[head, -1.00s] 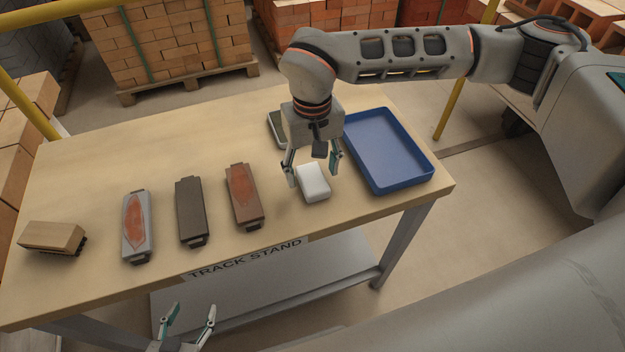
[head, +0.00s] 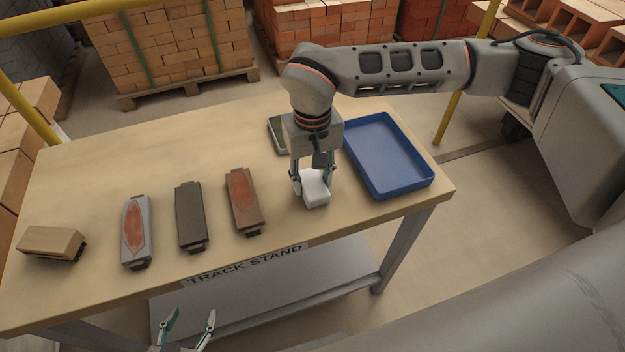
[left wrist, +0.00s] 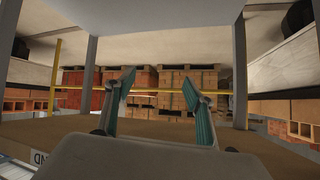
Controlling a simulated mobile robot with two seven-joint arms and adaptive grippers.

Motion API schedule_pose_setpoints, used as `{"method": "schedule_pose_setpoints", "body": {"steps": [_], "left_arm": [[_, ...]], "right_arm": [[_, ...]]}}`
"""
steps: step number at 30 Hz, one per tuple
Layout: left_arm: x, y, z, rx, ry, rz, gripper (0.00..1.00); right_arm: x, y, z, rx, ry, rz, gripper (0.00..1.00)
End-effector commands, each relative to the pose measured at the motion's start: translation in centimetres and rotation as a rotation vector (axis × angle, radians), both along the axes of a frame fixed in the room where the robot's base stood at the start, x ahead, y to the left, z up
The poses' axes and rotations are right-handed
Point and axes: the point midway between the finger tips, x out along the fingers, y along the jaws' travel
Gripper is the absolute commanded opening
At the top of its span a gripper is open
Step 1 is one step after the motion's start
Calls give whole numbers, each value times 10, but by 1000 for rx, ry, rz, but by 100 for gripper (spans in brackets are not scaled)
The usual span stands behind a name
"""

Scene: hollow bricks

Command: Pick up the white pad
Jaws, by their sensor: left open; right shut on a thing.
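The white pad (head: 316,193) lies on the table between the row of track pieces and the blue tray. My right gripper (head: 313,187) points down from above and is shut on the pad, one finger at each side. The fingers hide the pad's far part. The pad appears to be at table height; I cannot tell whether it is lifted. My left gripper (head: 190,322) is open and empty, low in front of the table's front edge. It also shows open in the left wrist view (left wrist: 158,85), with nothing between its fingers.
A blue tray (head: 432,184) stands right of the pad. Three long pads or shoes, grey-red (head: 137,231), dark (head: 190,215) and brown-red (head: 243,200), lie left of it. A wooden brush-like block (head: 52,241) is at far left. A dark-topped flat object (head: 277,135) lies behind, partly hidden by my arm.

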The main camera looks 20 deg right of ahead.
Motion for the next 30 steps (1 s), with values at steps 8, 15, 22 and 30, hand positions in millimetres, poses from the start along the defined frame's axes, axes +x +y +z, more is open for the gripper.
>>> {"method": "schedule_pose_setpoints", "body": {"steps": [8,15,22,30], "left_arm": [[1,0,3,-2,-3,0,54],[1,-1,6,-6,-3,1,54],[0,-2,7,-10,1,2,54],[-4,-2,5,-10,10,1,54]], "right_arm": [[2,0,36,0,-6,0,23],[2,0,101,0,-9,0,23],[1,0,158,0,-7,0,23],[0,0,192,0,-2,1,23]]}}
